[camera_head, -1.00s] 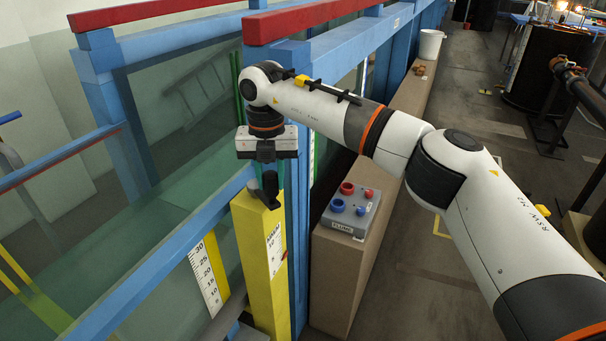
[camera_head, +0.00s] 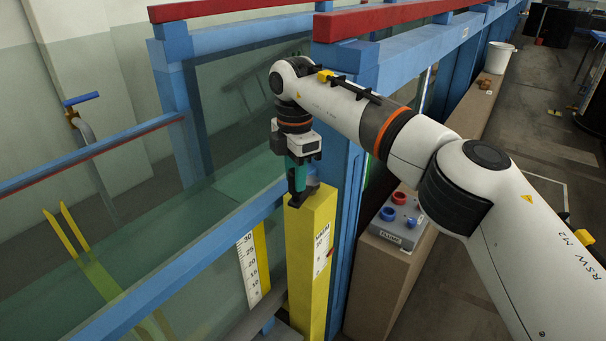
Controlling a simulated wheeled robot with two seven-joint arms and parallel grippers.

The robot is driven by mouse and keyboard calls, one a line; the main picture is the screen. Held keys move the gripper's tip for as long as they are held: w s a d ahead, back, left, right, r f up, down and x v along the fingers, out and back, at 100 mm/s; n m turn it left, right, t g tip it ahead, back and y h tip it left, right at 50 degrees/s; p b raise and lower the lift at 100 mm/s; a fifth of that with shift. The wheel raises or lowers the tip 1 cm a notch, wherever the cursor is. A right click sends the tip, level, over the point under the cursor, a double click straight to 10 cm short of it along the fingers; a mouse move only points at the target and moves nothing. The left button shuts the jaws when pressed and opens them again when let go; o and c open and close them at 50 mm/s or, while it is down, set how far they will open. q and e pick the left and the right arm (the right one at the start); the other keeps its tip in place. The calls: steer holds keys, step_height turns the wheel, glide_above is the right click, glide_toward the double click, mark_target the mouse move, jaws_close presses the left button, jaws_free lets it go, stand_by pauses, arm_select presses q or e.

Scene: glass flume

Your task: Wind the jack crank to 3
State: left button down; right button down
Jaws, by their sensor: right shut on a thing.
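The yellow jack post (camera_head: 309,250) stands upright at the near end of the flume, with a white label with dark print on its right-hand face. The label is too small to read clearly. My right gripper (camera_head: 298,196) points down at the top of this post. It is shut on the jack crank, which is mostly hidden behind the fingers and hardly shows, so I cannot read its turn count. My left gripper is not in view.
The glass flume with its blue frame (camera_head: 355,215) runs close beside the post. A grey control box (camera_head: 398,222) with red and blue knobs sits on a brown ledge to the right. A ruler scale (camera_head: 248,270) is at left. A white bucket (camera_head: 497,57) stands far back.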

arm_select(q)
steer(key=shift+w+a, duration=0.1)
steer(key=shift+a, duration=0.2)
arm_select(e)
steer(key=shift+w+a+r+m, duration=0.1)
steer(key=shift+w+a+m, duration=0.2)
steer(key=shift+a+m, duration=0.4)
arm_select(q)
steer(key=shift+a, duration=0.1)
arm_select(e)
steer(key=shift+d, duration=0.1)
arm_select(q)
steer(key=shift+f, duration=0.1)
arm_select(e)
steer(key=c, duration=1.1)
jaws_free()
step_height(320, 180, up, 5)
steer(key=shift+r+b, duration=0.1)
steer(key=shift+b, duration=0.2)
arm_select(q)
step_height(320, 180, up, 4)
steer(key=p, duration=0.4)
steer(key=shift+p, duration=0.3)
arm_select(e)
step_height(320, 180, up, 7)
